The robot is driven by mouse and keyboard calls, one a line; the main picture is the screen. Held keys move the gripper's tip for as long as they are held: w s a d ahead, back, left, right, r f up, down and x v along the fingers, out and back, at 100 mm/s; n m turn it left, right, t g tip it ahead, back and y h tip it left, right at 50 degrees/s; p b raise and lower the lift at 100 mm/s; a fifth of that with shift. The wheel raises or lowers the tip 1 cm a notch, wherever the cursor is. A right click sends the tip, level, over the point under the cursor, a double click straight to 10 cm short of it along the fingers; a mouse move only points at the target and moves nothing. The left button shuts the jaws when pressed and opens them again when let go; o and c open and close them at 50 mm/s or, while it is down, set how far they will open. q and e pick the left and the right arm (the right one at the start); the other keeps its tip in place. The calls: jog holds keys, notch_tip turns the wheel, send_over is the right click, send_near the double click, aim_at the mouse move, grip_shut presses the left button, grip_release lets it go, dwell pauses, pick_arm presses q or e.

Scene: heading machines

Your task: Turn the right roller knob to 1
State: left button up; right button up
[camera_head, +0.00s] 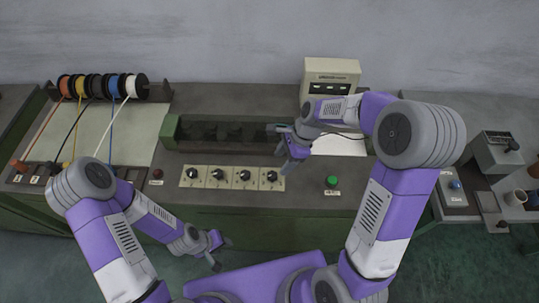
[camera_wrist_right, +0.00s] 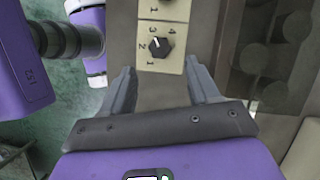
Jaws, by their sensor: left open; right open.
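A row of black knobs on cream number plates sits on the front of the machine panel. The rightmost knob (camera_head: 271,176) shows in the head view, and a knob (camera_wrist_right: 160,46) at the near end of the row shows in the right wrist view. Its plate carries numbers 1 to 4, and its white mark appears to point up-left, nearest 3. My right gripper (camera_head: 279,148) is open and empty, close to the rightmost knob; its fingers (camera_wrist_right: 162,82) straddle the line below the knob in the wrist view, without touching it. My left gripper (camera_head: 222,253) is open and empty, low in front of the machine.
A green-framed roller trough (camera_head: 168,132) lies behind the knobs. A green button (camera_head: 331,182) is to their right and a dark button (camera_head: 157,174) to their left. Wire spools (camera_head: 95,87) stand at the back left, and a beige box (camera_head: 331,72) at the back.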

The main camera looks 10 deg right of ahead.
aim_at(273, 175)
jog(key=b+x, duration=0.1)
jog(key=x, duration=0.6)
jog(key=shift+f+b, duration=0.25)
jog(key=shift+b, duration=0.15)
jog(key=c, duration=1)
jog(key=shift+c, duration=0.2)
